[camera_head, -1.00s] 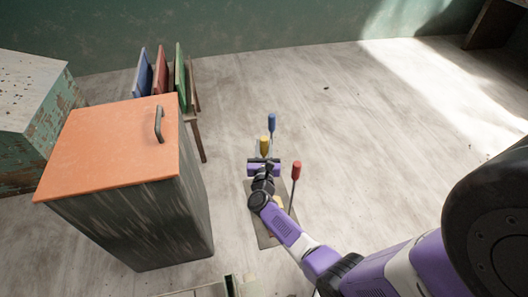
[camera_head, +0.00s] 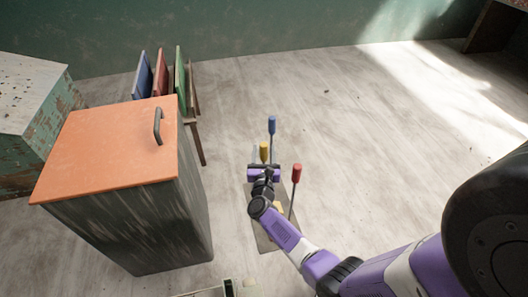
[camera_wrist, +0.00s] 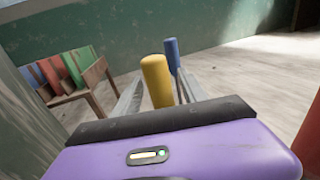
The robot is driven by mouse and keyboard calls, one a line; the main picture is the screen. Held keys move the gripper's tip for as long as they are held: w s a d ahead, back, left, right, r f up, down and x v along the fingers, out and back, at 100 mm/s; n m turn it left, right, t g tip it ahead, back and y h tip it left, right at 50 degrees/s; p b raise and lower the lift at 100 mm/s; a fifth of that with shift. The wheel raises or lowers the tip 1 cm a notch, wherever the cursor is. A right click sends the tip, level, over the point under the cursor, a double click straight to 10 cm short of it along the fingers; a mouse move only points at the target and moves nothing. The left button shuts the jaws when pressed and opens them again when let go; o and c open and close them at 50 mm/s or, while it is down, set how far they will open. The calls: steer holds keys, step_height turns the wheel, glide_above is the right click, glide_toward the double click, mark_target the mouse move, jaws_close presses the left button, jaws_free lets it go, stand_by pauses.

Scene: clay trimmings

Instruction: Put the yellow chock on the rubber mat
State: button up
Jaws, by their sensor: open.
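I cannot make out a rubber mat for certain. A yellow-handled lever (camera_head: 264,152) stands upright just beyond my gripper (camera_head: 263,167) in the head view. In the wrist view the yellow handle (camera_wrist: 157,82) rises between the two grey fingers of my open gripper (camera_wrist: 160,95); I cannot tell whether they touch it. A small yellowish piece (camera_head: 279,207) shows beside my arm, partly hidden, on a flat grey-brown plate (camera_head: 266,240); it may be the yellow chock. My wrist and forearm cover much of the plate.
A blue-handled lever (camera_head: 272,126) stands beyond the yellow one, a red-handled lever (camera_head: 296,174) to the right of my wrist. An orange-topped cabinet (camera_head: 110,150) stands left. Behind it a wooden rack (camera_head: 196,110) holds coloured boards. The floor (camera_head: 360,150) is open to the right.

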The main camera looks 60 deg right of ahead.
steer(key=shift+r, duration=0.2)
steer(key=s+a+r+n+t+y+p, duration=0.1)
steer(key=s+a+r+n+t+y, duration=0.2)
steer(key=a+n, duration=0.55)
steer(key=s+a+r+n+t+y+p, duration=0.15)
steer(key=s+a+n, duration=0.45)
steer(key=a, duration=0.6)
steer(key=s+a+r+n+t+y, duration=0.3)
steer(key=s+a+n+t, duration=0.1)
steer(key=a+n, duration=0.5)
steer(key=s+a+r+n+y, duration=0.4)
steer(key=s+a+r+n, duration=0.2)
steer(key=n, duration=0.6)
steer(key=s+a+r+n+g+y, duration=0.1)
steer(key=s+a+r+n+y, duration=0.4)
steer(key=n, duration=0.8)
step_height(320, 180, up, 2)
steer(key=shift+s+a+r, duration=0.25)
steer(key=shift+s+a, duration=0.1)
steer(key=shift+s, duration=0.6)
steer(key=shift+n, duration=0.25)
